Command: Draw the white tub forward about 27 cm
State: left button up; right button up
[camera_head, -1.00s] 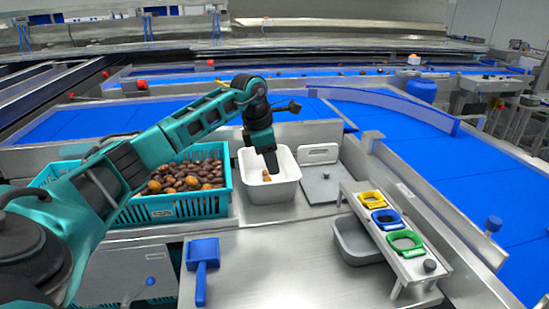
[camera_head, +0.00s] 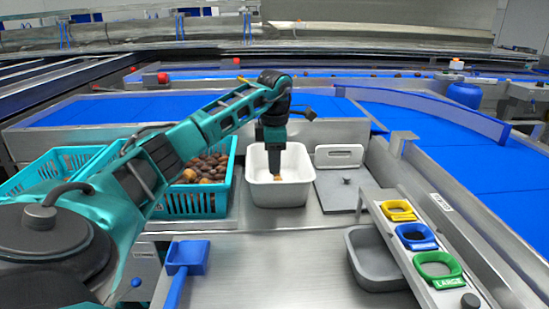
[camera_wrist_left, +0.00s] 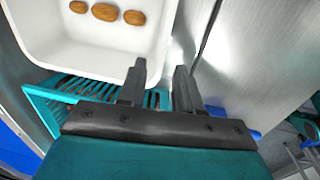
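The white tub (camera_head: 278,196) stands upright on the steel worktop in the head view, between the teal crates and a white-handled plate. A few brown dates (camera_wrist_left: 104,12) lie on its floor in the left wrist view, where part of the tub (camera_wrist_left: 90,48) fills the upper left. My left gripper (camera_head: 275,174) points down at the tub, its tips low in the head view. In the left wrist view its two fingers (camera_wrist_left: 160,66) are apart, near the tub's corner, with no date between them. Whether they touch the tub wall I cannot tell. My right gripper is not in view.
A teal crate of dates (camera_head: 190,202) is close to the tub's left. A steel plate with a white handle (camera_head: 338,190) lies at its right. A blue scoop (camera_head: 187,256), a grey bin (camera_head: 372,262) and a rack of coloured rings (camera_head: 440,268) are nearer. The worktop front centre is clear.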

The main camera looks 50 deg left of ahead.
pick_arm(q)
jog(key=b, duration=0.2)
send_near(274, 207)
jog(key=f, duration=0.5)
jog(key=shift+w+a+f, duration=0.2)
jog(key=shift+a, duration=0.15)
jog(key=shift+c, duration=0.3)
grip_shut()
